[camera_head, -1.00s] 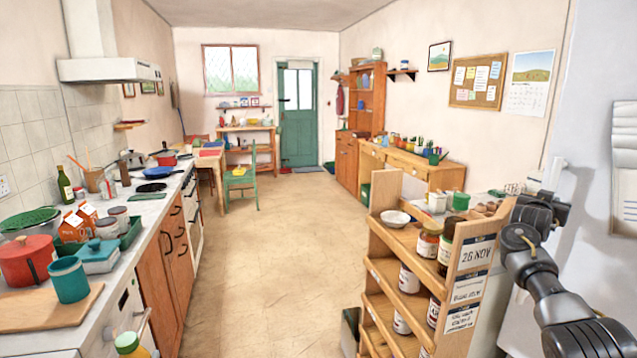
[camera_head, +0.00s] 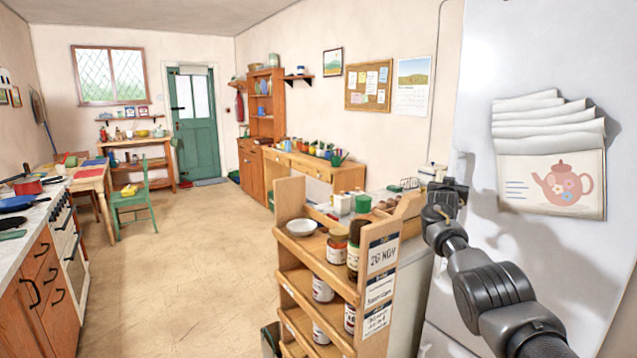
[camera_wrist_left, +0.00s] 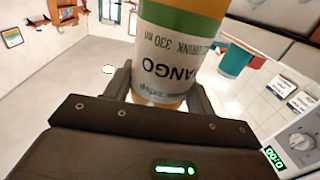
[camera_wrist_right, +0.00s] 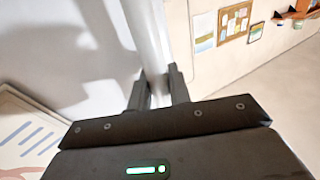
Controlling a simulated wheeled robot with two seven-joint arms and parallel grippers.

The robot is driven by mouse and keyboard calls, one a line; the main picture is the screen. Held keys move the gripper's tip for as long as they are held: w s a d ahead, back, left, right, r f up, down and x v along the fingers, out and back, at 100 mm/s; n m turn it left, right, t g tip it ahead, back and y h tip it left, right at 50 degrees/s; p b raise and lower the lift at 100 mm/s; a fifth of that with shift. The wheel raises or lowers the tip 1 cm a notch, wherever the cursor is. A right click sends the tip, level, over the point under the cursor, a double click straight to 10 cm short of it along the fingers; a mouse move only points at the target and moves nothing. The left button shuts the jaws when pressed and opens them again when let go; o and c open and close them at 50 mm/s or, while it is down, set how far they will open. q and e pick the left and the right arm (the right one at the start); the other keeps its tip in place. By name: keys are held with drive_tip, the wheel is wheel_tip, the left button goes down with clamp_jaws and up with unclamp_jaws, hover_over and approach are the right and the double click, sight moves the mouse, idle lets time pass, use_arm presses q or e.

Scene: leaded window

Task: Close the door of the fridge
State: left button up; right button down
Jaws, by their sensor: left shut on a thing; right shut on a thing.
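The fridge (camera_head: 545,60) fills the right side of the head view as a large pale panel. My right gripper (camera_head: 452,195) is at its left edge. In the right wrist view my right gripper (camera_wrist_right: 158,88) is shut on the upright white fridge handle (camera_wrist_right: 146,35). How far the door stands open cannot be told. My left gripper (camera_wrist_left: 160,92) is outside the head view. In the left wrist view it is shut on a mango drink (camera_wrist_left: 165,55) with a white, green and orange label.
A wooden shelf rack (camera_head: 290,195) with jars and a bowl stands left of the fridge, close to my right arm. A teapot calendar (camera_head: 552,185) hangs on the fridge. The kitchen counter (camera_head: 22,225) is at far left. The floor (camera_head: 190,270) between is clear.

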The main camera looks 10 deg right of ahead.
use_arm(q)
drive_tip(key=shift+r, duration=0.1)
use_arm(e)
drive_tip(key=shift+d+r, duration=0.1)
drive_tip(key=shift+r, duration=0.25)
drive_tip(key=c, duration=1.6)
unclamp_jaws()
drive_tip(key=shift+o, duration=1.2)
drive_tip(key=shift+w+d+f, duration=0.1)
drive_tip(key=shift+w+f, duration=0.05)
drive_tip(key=shift+f, duration=0.05)
use_arm(q)
drive_tip(key=shift+w+d, duration=0.1)
drive_tip(key=shift+w, duration=0.1)
use_arm(e)
drive_tip(key=shift+f, duration=0.15)
use_arm(q)
drive_tip(key=shift+s, duration=0.1)
